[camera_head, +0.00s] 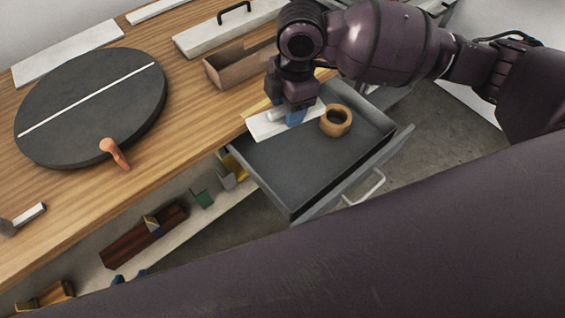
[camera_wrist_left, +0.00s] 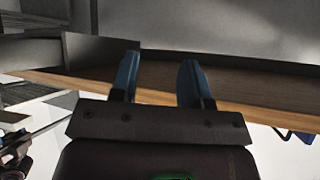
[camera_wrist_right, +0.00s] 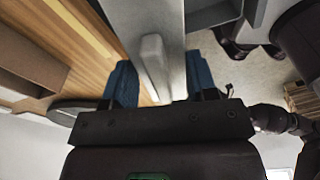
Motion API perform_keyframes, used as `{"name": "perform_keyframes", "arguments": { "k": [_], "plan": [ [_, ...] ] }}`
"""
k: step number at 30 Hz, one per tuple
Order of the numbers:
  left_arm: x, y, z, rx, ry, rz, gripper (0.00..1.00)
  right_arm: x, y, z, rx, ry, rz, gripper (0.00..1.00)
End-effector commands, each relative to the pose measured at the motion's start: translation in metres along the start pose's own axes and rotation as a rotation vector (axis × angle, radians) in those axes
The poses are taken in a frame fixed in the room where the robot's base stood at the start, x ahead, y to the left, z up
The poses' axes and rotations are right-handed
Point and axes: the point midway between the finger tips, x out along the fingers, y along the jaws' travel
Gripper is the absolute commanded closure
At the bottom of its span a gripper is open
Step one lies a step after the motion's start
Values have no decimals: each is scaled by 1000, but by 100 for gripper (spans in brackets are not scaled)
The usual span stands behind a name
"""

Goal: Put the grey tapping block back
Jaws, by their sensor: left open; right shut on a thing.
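The grey tapping block (camera_head: 262,126) is a pale flat slab with a raised bar on its face. My right gripper (camera_head: 293,115) is shut on it, over the far left end of the open grey drawer (camera_head: 300,170). In the right wrist view the slab (camera_wrist_right: 172,25) runs between the blue fingers (camera_wrist_right: 160,85). I cannot tell whether the block touches the drawer or the bench edge. My left gripper (camera_wrist_left: 160,80) is open and empty in the left wrist view. It does not show in the head view.
A tan wooden ring (camera_head: 336,121) lies in the drawer beside my right gripper. On the wooden bench (camera_head: 190,110) are a dark round turntable (camera_head: 95,115) with an orange-handled tool (camera_head: 115,153), and an open brown box (camera_head: 235,68). Below is a shelf (camera_head: 170,240) with tools. My left arm crosses the foreground.

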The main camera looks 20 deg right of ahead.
Motion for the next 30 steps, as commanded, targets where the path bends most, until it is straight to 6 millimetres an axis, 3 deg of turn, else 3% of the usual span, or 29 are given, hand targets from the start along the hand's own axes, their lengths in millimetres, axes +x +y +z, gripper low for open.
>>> {"name": "perform_keyframes", "arguments": {
  "k": [7,10,21,27,30],
  "plan": [
    [5,2,3,2,0,4,57,-1,2,-3,-189,6,-32,75],
    [6,2,7,2,-6,5,57,9,1,-2,-202,7,-36,75],
    [14,5,34,2,-51,10,57,89,0,8,-199,9,-41,75],
    [21,6,33,4,-45,12,57,125,0,12,-199,8,-39,75],
    [23,6,33,5,-43,13,57,135,0,13,-199,7,-35,75]
  ]
}}
